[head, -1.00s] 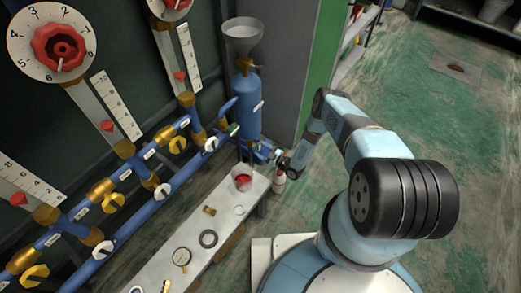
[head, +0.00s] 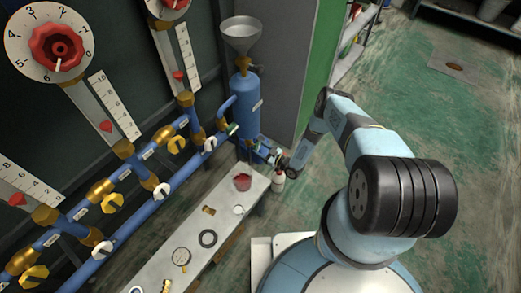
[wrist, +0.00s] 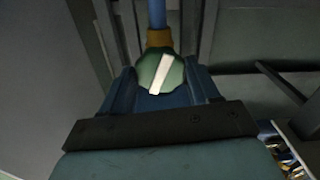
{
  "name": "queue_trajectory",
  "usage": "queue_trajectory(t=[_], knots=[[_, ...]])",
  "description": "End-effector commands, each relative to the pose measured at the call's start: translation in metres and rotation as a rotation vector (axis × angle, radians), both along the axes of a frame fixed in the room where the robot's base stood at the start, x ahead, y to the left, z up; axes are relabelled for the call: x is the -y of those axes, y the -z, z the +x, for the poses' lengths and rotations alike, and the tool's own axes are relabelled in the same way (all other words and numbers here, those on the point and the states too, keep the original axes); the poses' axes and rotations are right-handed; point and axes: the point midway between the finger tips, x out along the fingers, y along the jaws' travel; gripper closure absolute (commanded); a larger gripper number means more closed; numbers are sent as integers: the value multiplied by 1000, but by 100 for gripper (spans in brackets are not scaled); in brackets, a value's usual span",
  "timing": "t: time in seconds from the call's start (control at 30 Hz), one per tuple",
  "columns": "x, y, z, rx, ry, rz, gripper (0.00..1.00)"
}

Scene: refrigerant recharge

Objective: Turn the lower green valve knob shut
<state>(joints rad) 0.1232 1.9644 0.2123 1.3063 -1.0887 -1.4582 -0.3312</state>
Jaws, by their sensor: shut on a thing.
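The lower green valve knob (wrist: 160,72) shows in the wrist view as a round green knob with a white bar, tilted a little from upright in the picture. It sits on a brass fitting under a blue pipe. My gripper (wrist: 160,83) has one blue finger on each side of the knob and is shut on it. In the head view my gripper (head: 272,155) is low beside the blue tank, and it largely hides the knob there. Another green knob (head: 232,130) is higher up, at the end of the upper blue pipe.
A blue tank (head: 246,95) with a grey funnel stands behind my gripper. Blue pipes with yellow and white knobs run along the left. The green floor (head: 440,110) at right is open.

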Motion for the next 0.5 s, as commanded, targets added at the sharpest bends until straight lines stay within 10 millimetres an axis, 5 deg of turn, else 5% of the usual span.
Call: queue_trajectory(t=[0.5], knots=[[-1, 0, 0, -303, 1, 235, 76]])
